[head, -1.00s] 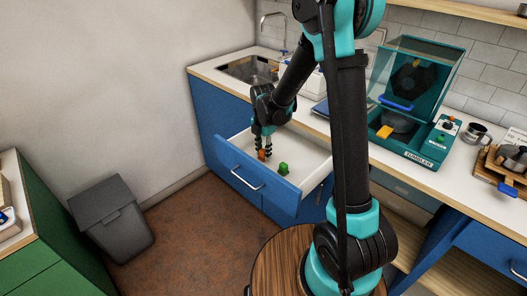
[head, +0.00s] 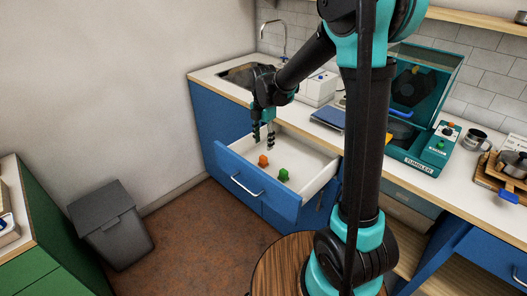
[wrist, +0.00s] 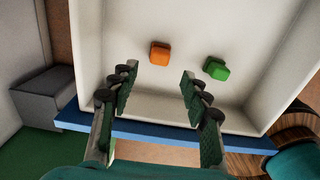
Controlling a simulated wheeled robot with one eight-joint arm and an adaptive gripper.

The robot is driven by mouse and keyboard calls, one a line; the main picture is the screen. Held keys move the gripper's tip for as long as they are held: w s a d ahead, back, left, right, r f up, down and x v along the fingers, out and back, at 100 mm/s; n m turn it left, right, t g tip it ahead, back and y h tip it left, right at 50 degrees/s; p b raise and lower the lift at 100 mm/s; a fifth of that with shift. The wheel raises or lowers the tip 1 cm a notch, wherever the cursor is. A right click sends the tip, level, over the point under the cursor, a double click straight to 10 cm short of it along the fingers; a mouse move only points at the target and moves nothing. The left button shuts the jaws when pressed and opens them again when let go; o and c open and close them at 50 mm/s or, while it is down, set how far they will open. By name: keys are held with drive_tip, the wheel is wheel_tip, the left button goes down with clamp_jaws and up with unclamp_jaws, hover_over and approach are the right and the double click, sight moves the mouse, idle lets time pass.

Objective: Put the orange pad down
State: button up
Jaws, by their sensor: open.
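The orange pad (head: 263,161) lies on the floor of the open drawer (head: 313,160), left of a green pad (head: 283,175). In the wrist view the orange pad (wrist: 160,53) sits on the bare white drawer floor, beyond and between the fingertips. The green pad (wrist: 215,69) is to its right there. My gripper (head: 263,133) is open and empty above the drawer, pointing down, with a gap to the orange pad. Its two fingers also show in the wrist view (wrist: 157,85), spread wide apart.
The blue drawer front (head: 254,183) and white side walls surround the pads. A counter with a sink (head: 240,75) is behind, and a teal machine (head: 425,150) stands to the right. A grey bin (head: 110,225) is on the floor at left.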

wheel_tip(320, 180, up, 4)
drive_tip(key=shift+f, duration=0.2)
